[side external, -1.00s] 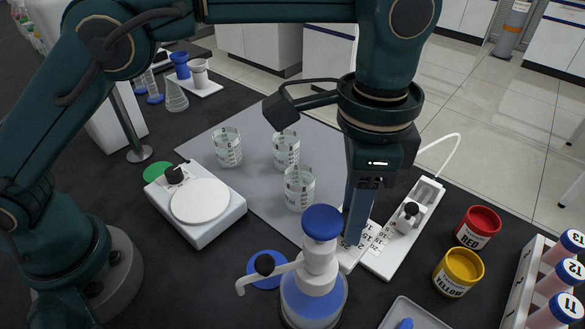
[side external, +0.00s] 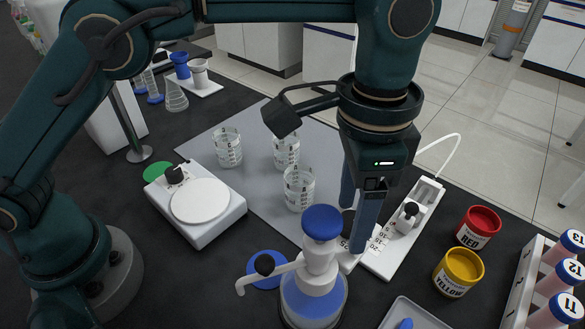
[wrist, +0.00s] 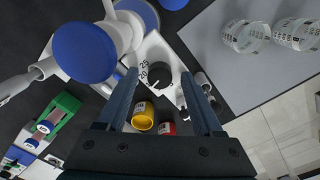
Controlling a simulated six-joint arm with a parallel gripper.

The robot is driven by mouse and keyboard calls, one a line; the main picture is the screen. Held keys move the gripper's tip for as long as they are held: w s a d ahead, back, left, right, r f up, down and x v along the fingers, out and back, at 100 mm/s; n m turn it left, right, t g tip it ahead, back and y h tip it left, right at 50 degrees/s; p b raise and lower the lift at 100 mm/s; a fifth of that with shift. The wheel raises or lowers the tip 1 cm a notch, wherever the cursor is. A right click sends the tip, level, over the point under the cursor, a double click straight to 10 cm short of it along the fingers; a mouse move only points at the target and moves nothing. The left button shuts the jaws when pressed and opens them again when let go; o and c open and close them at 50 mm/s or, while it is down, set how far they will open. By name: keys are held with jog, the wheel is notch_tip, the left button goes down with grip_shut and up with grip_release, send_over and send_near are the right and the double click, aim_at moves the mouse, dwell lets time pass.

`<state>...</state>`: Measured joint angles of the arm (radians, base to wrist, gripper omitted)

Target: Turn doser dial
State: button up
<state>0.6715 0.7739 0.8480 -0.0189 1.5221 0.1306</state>
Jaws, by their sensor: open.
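The doser dial is a round black knob (wrist: 160,75) on a white numbered plate (wrist: 152,48), with 25 and 20 readable beside it in the wrist view. In the side view the dial (side external: 347,221) shows partly between my fingers. My gripper (side external: 352,228) is open and points down, one finger on either side of the dial. In the wrist view my gripper (wrist: 160,76) has its fingertips left and right of the knob, with gaps that look clear. Whether the fingertips are level with the knob I cannot tell.
A blue-capped pump bottle (side external: 322,224) stands close in front of the dial. A white device with a black knob (side external: 410,212) lies to the right, near red (side external: 479,228) and yellow (side external: 458,272) jars. Several beakers (side external: 299,188) stand on the grey mat (side external: 256,161).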

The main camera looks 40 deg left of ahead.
aim_at(351, 219)
jog(key=n, duration=1.4)
jog(key=shift+r+n, duration=0.3)
jog(key=shift+r, duration=2.15)
jog(key=s+a+r+n+t, duration=0.2)
jog(key=a+r+t, duration=0.1)
jog(key=a+r, duration=1)
jog(key=s+a+f+m+t, duration=0.1)
jog(key=s+a+f+m, duration=0.35)
jog(key=f, duration=0.25)
jog(key=s+a+f+m+t, duration=0.25)
jog(key=s+a+f, duration=0.2)
jog(key=f, duration=0.35)
jog(key=w+a+m, duration=0.1)
jog(key=m, duration=0.4)
jog(key=w+a+m+y, duration=0.1)
jog(key=m, duration=0.4)
jog(key=w+a+r+m+t, duration=0.1)
jog(key=m, duration=0.4)
jog(key=shift+w+y, duration=0.35)
jog(key=shift+y, duration=0.05)
